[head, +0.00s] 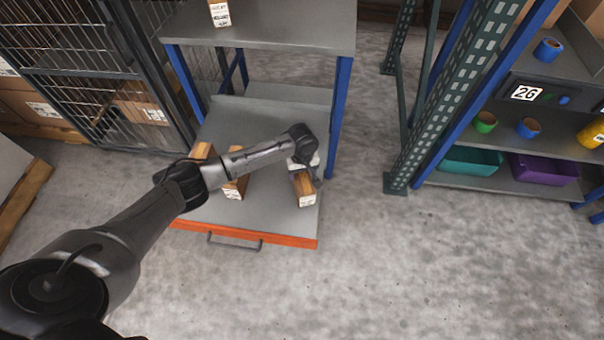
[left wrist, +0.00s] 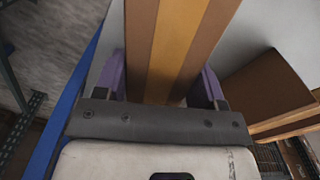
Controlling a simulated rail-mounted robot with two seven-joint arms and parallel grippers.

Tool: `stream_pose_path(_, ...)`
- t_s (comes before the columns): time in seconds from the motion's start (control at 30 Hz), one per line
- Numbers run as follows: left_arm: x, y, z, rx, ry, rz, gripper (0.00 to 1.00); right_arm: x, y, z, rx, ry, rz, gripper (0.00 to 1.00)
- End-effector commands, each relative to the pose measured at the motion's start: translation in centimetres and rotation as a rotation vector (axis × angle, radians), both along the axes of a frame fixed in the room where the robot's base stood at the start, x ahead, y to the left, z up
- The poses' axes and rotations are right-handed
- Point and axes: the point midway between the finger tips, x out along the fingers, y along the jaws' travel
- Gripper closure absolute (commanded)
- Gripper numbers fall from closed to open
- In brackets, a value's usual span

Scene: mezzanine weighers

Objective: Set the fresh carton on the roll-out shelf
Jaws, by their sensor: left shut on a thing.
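My left gripper (head: 305,170) is shut on a brown carton with an orange-tan stripe (head: 304,189). In the left wrist view, the carton (left wrist: 178,45) sits between the purple fingers of the gripper (left wrist: 165,85). The carton is at the right front part of the grey roll-out shelf (head: 265,208), which is pulled out; I cannot tell whether it touches the surface. Two similar cartons stand on the shelf to the left: one near the middle (head: 236,188), one farther left (head: 203,150), partly hidden by my arm. My right gripper is not in view.
The shelf has an orange front edge (head: 270,238) and a handle (head: 235,242). Blue posts (head: 340,100) and an upper grey shelf (head: 290,25) with another carton (head: 219,13) stand above. A wire cage (head: 85,70) is left, a rack (head: 500,175) right. Floor between is clear.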

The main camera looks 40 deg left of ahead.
Motion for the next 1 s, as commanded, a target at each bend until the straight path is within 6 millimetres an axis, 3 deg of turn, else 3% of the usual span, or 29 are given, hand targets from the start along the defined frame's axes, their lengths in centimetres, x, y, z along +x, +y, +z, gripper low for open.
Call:
stream_pose_path(0.43,0.06,0.00,-0.48,0.000,-0.001,0.001,0.95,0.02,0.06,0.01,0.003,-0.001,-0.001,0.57)
stream_pose_path(0.47,0.01,0.02,-0.57,0.001,0.001,0.000,0.34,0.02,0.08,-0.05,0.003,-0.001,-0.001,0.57)
stream_pose_path(0.7,0.02,0.02,-0.55,0.001,-0.001,0.001,0.11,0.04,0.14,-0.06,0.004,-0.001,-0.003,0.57)
stream_pose_path(1.0,0.05,0.06,-0.32,0.001,-0.002,0.000,0.11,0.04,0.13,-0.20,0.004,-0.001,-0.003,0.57)
